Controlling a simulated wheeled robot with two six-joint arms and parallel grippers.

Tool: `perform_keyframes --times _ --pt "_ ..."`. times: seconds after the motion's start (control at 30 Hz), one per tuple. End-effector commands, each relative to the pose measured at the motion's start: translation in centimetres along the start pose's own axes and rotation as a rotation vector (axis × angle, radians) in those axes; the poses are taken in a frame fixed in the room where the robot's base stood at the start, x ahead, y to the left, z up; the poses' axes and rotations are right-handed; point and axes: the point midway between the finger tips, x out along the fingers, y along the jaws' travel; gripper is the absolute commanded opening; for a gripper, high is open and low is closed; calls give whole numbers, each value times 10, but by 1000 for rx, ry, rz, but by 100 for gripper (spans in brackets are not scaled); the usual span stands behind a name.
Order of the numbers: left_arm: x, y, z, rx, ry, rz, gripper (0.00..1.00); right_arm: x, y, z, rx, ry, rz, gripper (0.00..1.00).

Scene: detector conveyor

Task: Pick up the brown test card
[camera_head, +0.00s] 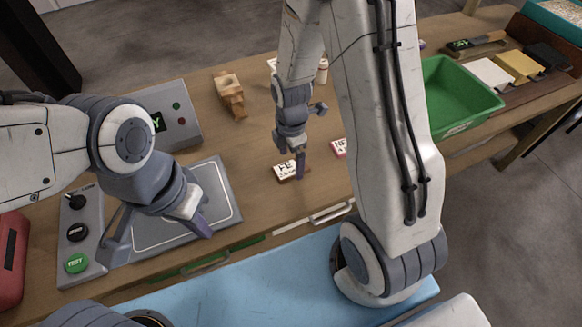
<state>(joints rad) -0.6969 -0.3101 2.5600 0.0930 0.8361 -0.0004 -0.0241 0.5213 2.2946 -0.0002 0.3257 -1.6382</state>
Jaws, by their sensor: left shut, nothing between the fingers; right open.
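A small card with a white label reading "FE" and brown edges (284,173) lies flat on the wooden table, near its front edge. It looks like the brown test card. My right gripper (302,145) is open and points down over the card. One finger reaches down at the card's right end and hides part of it; I cannot tell whether it touches. My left gripper (160,232) is shut and empty, above the grey detector plate (226,190) at the left.
A pink-edged card (338,147) lies right of the brown one, partly hidden by my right arm. A wooden block (229,92) and a grey display box (178,117) stand behind. A green bin (455,95) is at the right. A control panel (78,213) is at the left.

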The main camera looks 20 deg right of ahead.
Motion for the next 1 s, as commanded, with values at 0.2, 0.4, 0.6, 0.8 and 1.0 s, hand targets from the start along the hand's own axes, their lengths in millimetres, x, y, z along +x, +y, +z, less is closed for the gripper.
perform_keyframes --times 0.2,0.4,0.6,0.8,1.0 --pt "-2 0 0 0 0 0 0 23 -1 0 0 0 -2 100" --pt "-2 0 0 0 0 0 0 24 0 0 0 0 1 100" --pt "-2 0 0 0 0 0 0 24 0 0 0 0 1 39" --pt "-2 0 0 0 0 0 0 24 0 0 0 0 1 10" --pt "-2 0 0 0 0 0 0 21 0 0 0 0 1 10"
